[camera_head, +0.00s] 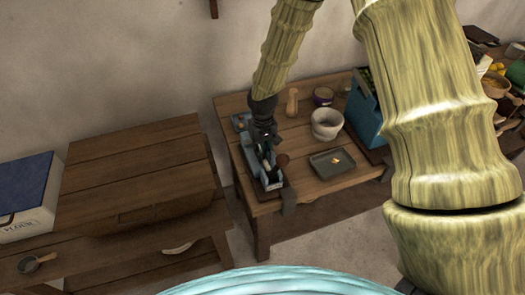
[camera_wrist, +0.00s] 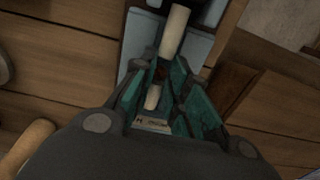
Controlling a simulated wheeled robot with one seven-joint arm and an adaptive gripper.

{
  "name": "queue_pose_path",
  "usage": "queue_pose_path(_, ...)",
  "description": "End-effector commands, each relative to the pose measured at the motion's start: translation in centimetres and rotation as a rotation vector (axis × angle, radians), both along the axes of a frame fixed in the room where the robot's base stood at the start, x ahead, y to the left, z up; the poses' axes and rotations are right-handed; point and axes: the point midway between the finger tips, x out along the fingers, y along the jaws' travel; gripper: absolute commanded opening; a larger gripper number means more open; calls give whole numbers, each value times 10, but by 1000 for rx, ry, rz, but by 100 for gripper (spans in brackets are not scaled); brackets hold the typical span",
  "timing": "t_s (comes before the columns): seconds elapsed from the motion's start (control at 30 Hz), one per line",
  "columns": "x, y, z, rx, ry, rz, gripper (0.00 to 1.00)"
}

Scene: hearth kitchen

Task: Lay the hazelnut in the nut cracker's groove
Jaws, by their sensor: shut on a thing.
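The nut cracker (camera_head: 269,178) is a long blue-grey device with a pale wooden bar, on the small wooden table in the head view. It also lies under my gripper in the wrist view (camera_wrist: 197,48), with its pale bar (camera_wrist: 175,30) beyond the fingertips. My gripper (camera_head: 264,143) points down over the far part of the cracker. In the wrist view my gripper (camera_wrist: 166,76) is shut on a small dark reddish-brown thing, probably the hazelnut (camera_wrist: 160,72), mostly hidden by the teal fingers. I cannot tell whether the nut touches the groove, which is largely hidden.
To the right are a stone mortar (camera_head: 326,124), a wooden pestle-like piece (camera_head: 292,102), a dark tray (camera_head: 322,170) with small pale bits, and a blue crate (camera_head: 363,118). A brown round thing (camera_head: 283,159) sits close beside the cracker.

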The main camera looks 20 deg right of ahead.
Motion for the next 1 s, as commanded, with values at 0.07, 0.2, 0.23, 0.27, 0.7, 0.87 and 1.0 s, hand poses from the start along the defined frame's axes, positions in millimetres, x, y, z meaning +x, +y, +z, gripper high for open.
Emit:
queue_pose_path(0.07,-2,0,-1,-1,5,0,25)
queue_pose_path(0.2,-2,0,-1,0,3,0,41)
queue_pose_path(0.23,-1,0,-1,0,3,0,41)
queue_pose_path(0.27,-1,0,-1,0,3,0,41)
queue_pose_path(0.7,0,0,18,0,0,-1,41)
queue_pose_path(0.87,1,-1,44,0,-1,-2,41)
queue_pose_path(1.0,0,-1,67,0,0,-2,41)
